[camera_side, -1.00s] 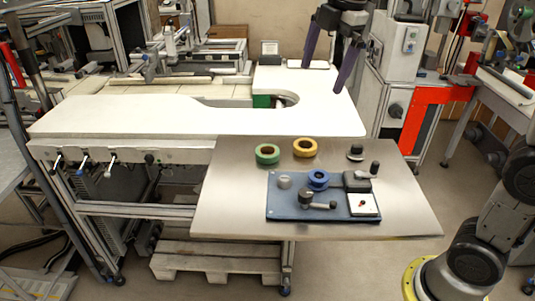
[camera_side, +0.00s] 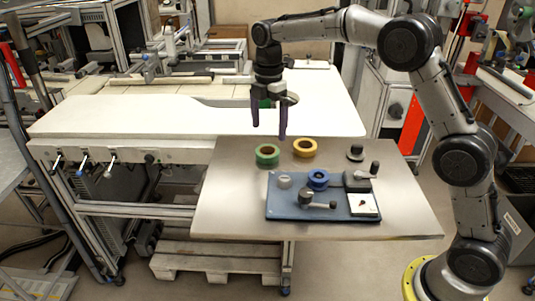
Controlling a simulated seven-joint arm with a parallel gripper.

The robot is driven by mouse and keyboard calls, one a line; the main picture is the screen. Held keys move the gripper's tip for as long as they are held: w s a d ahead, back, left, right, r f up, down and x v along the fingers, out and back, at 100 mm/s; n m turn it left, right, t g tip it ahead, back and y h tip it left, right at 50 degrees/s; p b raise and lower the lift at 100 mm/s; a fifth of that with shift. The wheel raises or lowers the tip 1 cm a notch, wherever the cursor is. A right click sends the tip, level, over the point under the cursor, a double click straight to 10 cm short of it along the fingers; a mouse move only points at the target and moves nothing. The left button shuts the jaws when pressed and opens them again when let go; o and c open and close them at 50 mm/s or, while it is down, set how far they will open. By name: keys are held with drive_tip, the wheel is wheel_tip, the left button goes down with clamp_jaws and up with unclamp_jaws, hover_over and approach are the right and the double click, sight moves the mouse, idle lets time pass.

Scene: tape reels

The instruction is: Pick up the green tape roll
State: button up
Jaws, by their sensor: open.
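The green tape roll (camera_side: 267,161) lies flat on the metal table top (camera_side: 230,205), near its back left edge. Its tan core ring surrounds an open centre. My gripper (camera_side: 269,136) points down with two purple fingers spread apart. It is open and empty, and appears in the picture just above the green roll, with the fingertips apart from it. The exact height of the fingertips over the table is hard to tell.
A yellow tape roll (camera_side: 305,147) lies right of the green one. A blue tape roll (camera_side: 318,179) sits on a blue base plate (camera_side: 285,208) with a crank and knobs. A black knob (camera_side: 355,152) stands at the right. A white bench (camera_side: 120,115) lies behind.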

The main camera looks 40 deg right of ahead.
sight(267, 146)
drive_tip(key=shift+w+f, duration=0.2)
drive_tip(key=shift+f, duration=3.55)
drive_tip(key=c, duration=1.1)
drive_tip(key=shift+c, duration=0.4)
drive_tip(key=shift+r, duration=0.15)
